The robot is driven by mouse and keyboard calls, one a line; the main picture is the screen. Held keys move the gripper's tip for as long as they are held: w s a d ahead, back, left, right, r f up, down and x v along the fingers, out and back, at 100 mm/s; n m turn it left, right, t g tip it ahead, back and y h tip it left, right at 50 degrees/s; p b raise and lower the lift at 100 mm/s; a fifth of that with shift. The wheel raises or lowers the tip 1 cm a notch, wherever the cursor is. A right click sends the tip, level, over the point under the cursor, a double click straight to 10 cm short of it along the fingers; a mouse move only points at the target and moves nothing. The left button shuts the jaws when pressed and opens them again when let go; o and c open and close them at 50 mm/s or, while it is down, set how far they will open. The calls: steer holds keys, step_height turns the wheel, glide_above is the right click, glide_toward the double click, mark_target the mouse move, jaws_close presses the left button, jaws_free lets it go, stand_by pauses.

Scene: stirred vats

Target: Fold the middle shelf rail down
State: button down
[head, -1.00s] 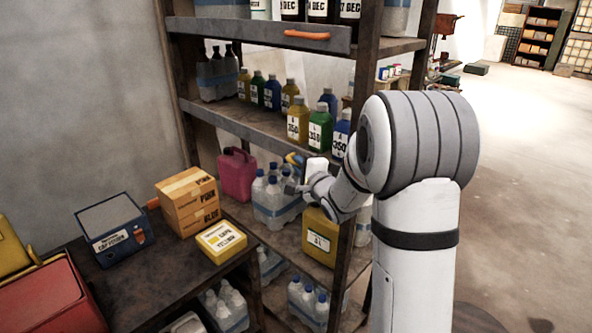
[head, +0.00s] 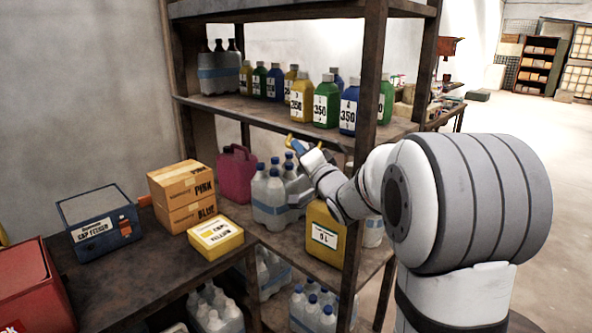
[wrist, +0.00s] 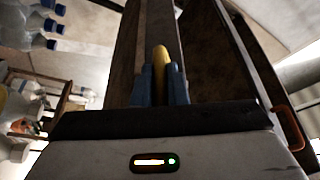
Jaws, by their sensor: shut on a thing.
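The middle shelf rail's yellow handle (head: 290,140) is at the front of the middle shelf (head: 235,108), small in the head view. My gripper (head: 299,147) is shut on this handle, just below the shelf's front edge. In the wrist view the two blue fingers (wrist: 160,85) stand on either side of the yellow handle (wrist: 161,60), in front of a long dark board. The rail does not stand in front of the bottles on the middle shelf; its exact tilt is hard to tell.
Several coloured bottles (head: 301,98) stand on the middle shelf. Below are a pink can (head: 237,175), water bottles (head: 268,197) and a yellow canister (head: 325,235), close under my arm. A side table (head: 130,275) carries boxes. An orange handle (wrist: 291,127) shows in the wrist view. Open floor lies right.

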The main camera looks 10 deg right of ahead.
steer(key=f+n+y+b, duration=0.1)
steer(key=n+b, duration=0.2)
steer(key=d+f+n+y+b, duration=0.1)
steer(key=n+y+b, duration=0.1)
steer(key=n+b, duration=0.2)
steer(key=w+f+n+y+b, duration=0.1)
steer(key=n+b, duration=0.2)
steer(key=n, duration=0.1)
steer(key=shift+d+f+y+b, duration=0.15)
steer(key=shift+d+y+b, duration=0.15)
steer(key=shift+y+b, duration=0.1)
steer(key=shift+n, duration=0.3)
steer(key=c, duration=1.6)
jaws_free()
steer(key=shift+s, duration=0.1)
steer(key=shift+o, duration=0.7)
